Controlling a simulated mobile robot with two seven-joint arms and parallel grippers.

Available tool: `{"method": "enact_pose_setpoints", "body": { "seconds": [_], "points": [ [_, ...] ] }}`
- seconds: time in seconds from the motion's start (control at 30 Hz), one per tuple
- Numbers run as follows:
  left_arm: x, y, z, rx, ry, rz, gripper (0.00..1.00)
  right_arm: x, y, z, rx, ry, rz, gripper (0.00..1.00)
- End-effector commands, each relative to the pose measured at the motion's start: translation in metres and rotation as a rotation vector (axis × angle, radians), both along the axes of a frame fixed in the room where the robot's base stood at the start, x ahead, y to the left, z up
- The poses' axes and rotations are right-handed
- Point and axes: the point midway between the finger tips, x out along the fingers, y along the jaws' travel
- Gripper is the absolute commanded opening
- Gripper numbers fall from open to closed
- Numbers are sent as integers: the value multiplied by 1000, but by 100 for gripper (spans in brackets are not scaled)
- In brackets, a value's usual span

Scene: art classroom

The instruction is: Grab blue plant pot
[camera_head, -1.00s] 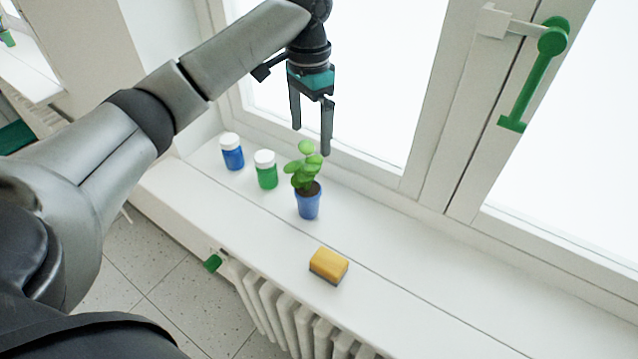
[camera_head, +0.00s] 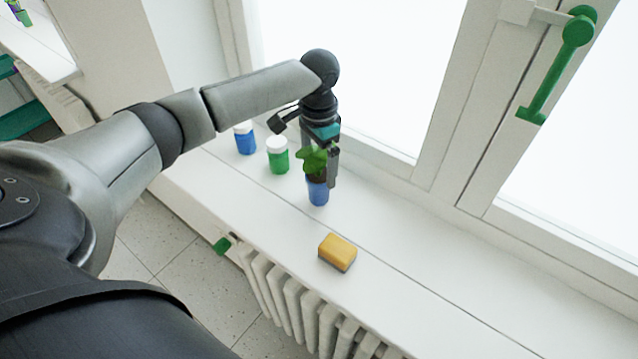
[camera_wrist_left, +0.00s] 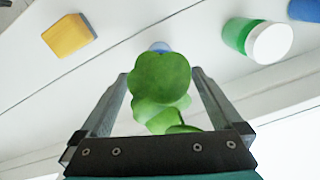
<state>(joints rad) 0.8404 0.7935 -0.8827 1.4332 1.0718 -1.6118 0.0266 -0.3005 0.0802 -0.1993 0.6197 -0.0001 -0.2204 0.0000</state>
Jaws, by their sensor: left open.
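The blue plant pot (camera_head: 318,193) stands upright on the white windowsill with a green leafy plant (camera_head: 313,160) in it. My left gripper (camera_head: 328,172) is open and points down over the plant, at the pot's height or just above its rim. In the left wrist view the leaves (camera_wrist_left: 160,80) show between the two spread fingers, and only a bit of the blue pot (camera_wrist_left: 160,46) shows beyond them. The leaves hide most of the pot there, so I cannot tell whether a finger touches it. My right gripper is not in view.
A green jar (camera_head: 278,158) and a blue jar (camera_head: 245,141), both white-lidded, stand left of the pot. A yellow sponge (camera_head: 337,252) lies in front of it. The window frame (camera_head: 385,160) rises behind. The windowsill (camera_head: 440,265) is clear to the right.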

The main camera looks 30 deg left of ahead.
Motion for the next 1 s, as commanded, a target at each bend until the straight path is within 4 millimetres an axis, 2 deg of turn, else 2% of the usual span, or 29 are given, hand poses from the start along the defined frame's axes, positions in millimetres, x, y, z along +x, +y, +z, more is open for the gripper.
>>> {"method": "enact_pose_setpoints", "body": {
  "seconds": [0.13, 0.4, 1.0],
  "points": [
    [0, 0, -17, 0, 1, 0, 100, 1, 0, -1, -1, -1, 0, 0],
    [0, 0, -19, 0, -1, 0, 100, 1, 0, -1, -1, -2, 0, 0],
    [0, 0, -19, 0, -1, 0, 32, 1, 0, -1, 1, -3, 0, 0]
  ]
}}
